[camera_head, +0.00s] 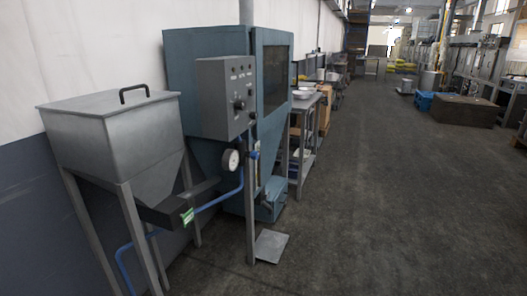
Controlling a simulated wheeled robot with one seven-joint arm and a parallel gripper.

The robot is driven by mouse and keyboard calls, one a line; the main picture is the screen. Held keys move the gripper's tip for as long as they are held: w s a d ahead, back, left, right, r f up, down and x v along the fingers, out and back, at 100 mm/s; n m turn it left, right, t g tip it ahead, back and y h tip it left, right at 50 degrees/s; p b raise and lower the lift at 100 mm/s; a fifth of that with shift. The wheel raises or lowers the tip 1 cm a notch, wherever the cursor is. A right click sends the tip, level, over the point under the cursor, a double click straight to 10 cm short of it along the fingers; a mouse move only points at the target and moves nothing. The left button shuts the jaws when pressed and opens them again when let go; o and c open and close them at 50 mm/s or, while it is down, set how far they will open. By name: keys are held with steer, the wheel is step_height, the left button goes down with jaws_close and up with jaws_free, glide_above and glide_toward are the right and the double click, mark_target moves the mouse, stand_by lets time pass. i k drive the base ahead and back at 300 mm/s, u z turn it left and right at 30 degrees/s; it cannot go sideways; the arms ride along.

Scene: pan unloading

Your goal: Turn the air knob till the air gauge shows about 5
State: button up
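A round white-faced gauge (231,160) is mounted on the post below the grey control box (224,98). Its needle is too small to read. A small blue fitting (253,155) sits just right of the gauge; I cannot tell whether it is the air knob. Dark knobs (239,104) show on the control box face, with labels too small to read. A blue hose (220,200) runs from near the gauge down to the left. My gripper is not in view.
A metal hopper (110,115) on legs stands at the left. A blue-green cabinet (205,50) with a dark window stands behind the control box. A foot plate (271,246) lies at the post's base. A steel table (305,102) stands beyond. The floor (385,190) to the right is clear.

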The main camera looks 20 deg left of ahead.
mark_target(255, 155)
steer(key=u, duration=0.4)
steer(key=i, duration=0.9)
steer(key=u, duration=0.65)
